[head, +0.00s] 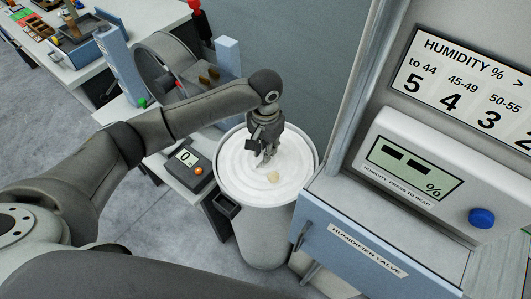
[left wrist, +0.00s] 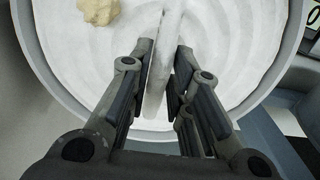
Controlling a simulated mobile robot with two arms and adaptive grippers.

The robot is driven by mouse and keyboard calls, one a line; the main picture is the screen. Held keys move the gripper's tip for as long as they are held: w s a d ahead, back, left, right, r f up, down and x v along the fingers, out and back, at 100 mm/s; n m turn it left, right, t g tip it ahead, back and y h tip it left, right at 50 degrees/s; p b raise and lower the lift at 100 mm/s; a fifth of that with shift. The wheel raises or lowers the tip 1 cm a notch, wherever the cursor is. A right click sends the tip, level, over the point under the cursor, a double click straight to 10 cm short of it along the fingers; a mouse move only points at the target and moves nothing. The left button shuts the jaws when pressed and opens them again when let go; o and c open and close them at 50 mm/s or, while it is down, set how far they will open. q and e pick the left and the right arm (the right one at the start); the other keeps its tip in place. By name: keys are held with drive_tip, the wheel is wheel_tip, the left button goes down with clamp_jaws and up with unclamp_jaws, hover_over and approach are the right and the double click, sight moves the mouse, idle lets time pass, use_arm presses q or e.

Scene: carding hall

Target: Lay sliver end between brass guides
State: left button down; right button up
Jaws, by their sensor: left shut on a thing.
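A round can (head: 262,222) full of coiled white sliver stands in the middle of the head view. My left gripper (head: 266,152) points down into its top. In the left wrist view, the white sliver end (left wrist: 164,62) runs as a narrow strip between the fingers of my left gripper, which is shut on it. The sliver coils (left wrist: 60,45) lie just below. Two small brass guides (head: 209,75) stand on the machine behind my left arm, away from the gripper. My right gripper is not in view.
A cream tuft (head: 273,177) lies on the coils. A counter box reading 0 (head: 187,156) sits left of the can. The blue humidifier valve box (head: 355,235) stands close on the right. The humidity meter (head: 415,168) shows dashes. A cluttered bench (head: 75,45) is far left.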

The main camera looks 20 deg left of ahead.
use_arm(q)
drive_tip(key=s+r, duration=0.1)
drive_tip(key=r, duration=0.1)
drive_tip(key=s+a+r, duration=0.1)
drive_tip(key=r, duration=0.1)
drive_tip(key=s+a+r+b, duration=0.1)
drive_tip(key=s+r, duration=0.1)
drive_tip(key=s+a+r+n+b, duration=0.1)
drive_tip(key=s+r+n, duration=0.3)
drive_tip(key=s, duration=0.6)
drive_tip(key=shift+a+r+b, duration=0.3)
drive_tip(key=shift+a+b, duration=0.05)
drive_tip(key=shift+a, duration=0.2)
drive_tip(key=shift+w, duration=0.1)
